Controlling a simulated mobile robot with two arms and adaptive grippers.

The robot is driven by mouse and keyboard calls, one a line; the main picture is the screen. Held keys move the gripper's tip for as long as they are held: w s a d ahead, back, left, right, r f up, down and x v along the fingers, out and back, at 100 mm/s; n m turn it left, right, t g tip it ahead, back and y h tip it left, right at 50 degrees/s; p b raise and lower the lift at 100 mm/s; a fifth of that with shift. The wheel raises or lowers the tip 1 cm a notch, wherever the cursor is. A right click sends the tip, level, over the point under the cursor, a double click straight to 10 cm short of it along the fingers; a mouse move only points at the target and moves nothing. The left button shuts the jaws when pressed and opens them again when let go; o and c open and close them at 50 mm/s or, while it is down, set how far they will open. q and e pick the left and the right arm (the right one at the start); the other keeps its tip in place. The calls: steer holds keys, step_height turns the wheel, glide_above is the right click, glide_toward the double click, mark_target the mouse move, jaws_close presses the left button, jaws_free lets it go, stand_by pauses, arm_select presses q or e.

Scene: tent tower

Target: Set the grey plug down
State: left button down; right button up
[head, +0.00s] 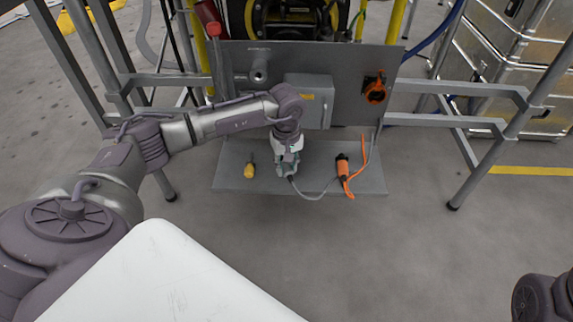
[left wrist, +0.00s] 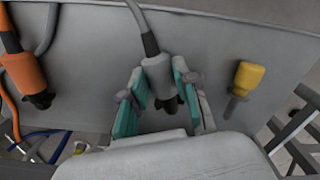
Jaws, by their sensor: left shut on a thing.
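My left gripper (head: 288,167) is over the grey shelf (head: 225,182), pointing down. In the left wrist view, its two teal-lined fingers (left wrist: 158,88) are shut on the grey plug (left wrist: 157,70), one on each side. The plug has a dark end, and a grey cable (head: 318,194) runs from it across the shelf to the right. In the head view the fingers mostly hide the plug. I cannot tell whether the plug touches the shelf. My right gripper is not in view.
An orange plug (head: 343,167) with an orange cable lies right of the gripper. A yellow-handled screwdriver (head: 249,171) lies to its left. Behind stands a grey panel (head: 345,65) with a grey box (head: 310,100) and an orange socket (head: 375,92). Metal frame legs flank the shelf.

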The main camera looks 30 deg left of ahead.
arm_select(q)
steer(key=shift+f, duration=0.1)
steer(key=c, duration=0.8)
jaws_free()
step_height(320, 180, up, 12)
